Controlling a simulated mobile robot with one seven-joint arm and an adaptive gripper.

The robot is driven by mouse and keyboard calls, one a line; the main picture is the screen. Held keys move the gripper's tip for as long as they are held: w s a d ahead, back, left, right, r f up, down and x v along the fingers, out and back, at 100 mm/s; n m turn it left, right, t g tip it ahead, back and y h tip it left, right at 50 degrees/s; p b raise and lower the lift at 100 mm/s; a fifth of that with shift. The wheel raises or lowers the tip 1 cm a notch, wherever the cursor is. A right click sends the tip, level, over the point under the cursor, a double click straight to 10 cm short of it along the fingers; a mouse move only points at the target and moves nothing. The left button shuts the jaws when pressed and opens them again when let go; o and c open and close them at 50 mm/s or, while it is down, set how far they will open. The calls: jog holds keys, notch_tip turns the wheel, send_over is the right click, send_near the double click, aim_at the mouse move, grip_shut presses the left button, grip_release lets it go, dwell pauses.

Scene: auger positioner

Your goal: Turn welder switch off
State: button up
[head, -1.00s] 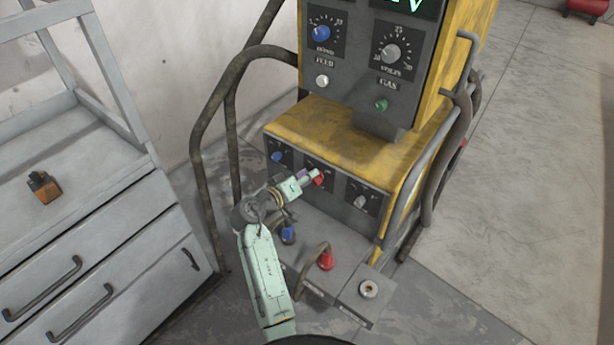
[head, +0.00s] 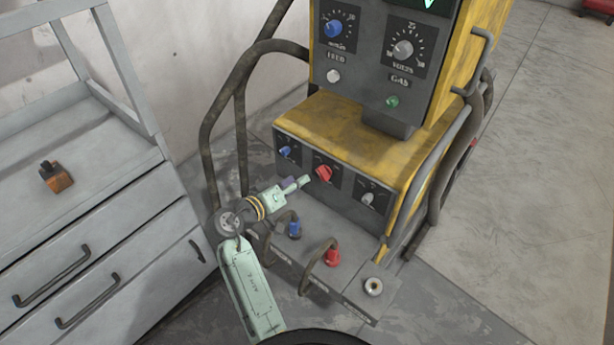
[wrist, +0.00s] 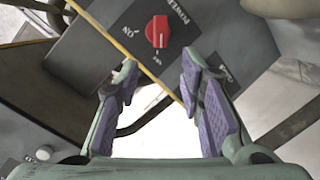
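The welder (head: 345,130) is a yellow and grey machine in the middle of the head view. Its red power switch (head: 324,173) is the middle knob on the lower front panel. In the wrist view the red knob (wrist: 158,32) sits just beyond the fingertips, with an "ON" label to its left and a small label below it that looks like "OFF". A pale mark on the knob faces down toward that lower label. My gripper (head: 304,181) is just left of the knob and apart from it. In the wrist view my gripper (wrist: 160,72) is open, its purple pads empty.
A blue knob (head: 285,151) and a grey knob (head: 367,198) flank the switch. Blue (head: 294,230) and red (head: 333,257) cable plugs stand below the panel. Bent guard bars rise at the welder's sides. A grey drawer cabinet (head: 100,250) stands at left; open floor lies at right.

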jog(key=shift+v, duration=1.5)
